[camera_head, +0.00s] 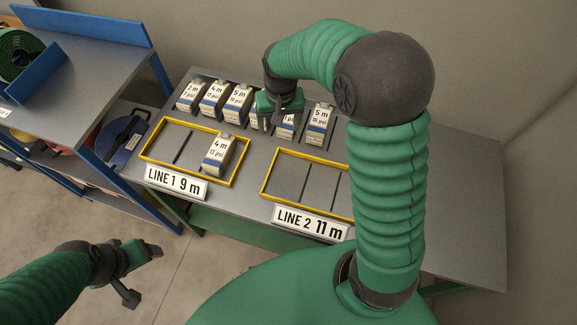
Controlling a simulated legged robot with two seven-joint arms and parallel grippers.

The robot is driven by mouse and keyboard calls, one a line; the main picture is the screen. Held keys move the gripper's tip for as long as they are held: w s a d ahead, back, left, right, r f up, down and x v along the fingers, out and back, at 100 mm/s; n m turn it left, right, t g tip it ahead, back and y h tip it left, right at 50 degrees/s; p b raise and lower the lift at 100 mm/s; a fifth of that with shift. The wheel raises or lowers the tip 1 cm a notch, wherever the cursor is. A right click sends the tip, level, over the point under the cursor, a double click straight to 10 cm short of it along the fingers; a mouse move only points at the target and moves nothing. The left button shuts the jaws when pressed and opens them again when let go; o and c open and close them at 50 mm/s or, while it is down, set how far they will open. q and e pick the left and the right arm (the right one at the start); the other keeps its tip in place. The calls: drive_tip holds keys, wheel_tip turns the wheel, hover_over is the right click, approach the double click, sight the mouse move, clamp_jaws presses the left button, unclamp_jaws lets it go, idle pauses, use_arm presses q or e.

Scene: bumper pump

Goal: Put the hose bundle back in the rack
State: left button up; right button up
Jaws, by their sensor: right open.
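A green coiled hose bundle (14,54) lies at the far upper left, on the grey top of the blue-framed rack (95,75), beside a blue upright panel; the picture's left edge cuts it off. A blue coil (121,138) sits on a lower shelf. My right gripper (281,108) is open above the back row of labelled blocks on the grey table, over a block it partly hides. I cannot tell whether it touches that block. My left gripper (140,274) is low at the lower left, over the floor, with its fingers apart and empty. It is away from the rack.
The grey table (455,190) carries several labelled blocks in a back row. The yellow-framed LINE 1 tray (147,152) holds a "4 m 13 psi" block (217,154). The LINE 2 tray (268,180) shows no block in its visible part. My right arm hides part of the table.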

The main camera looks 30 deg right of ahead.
drive_tip(key=s+a+f+n+t, duration=0.1)
drive_tip(key=s+a+n, duration=0.3)
drive_tip(key=s, duration=1)
drive_tip(key=shift+s+a+f, duration=0.2)
drive_tip(key=shift+a+f, duration=0.45)
drive_tip(key=shift+a, duration=0.3)
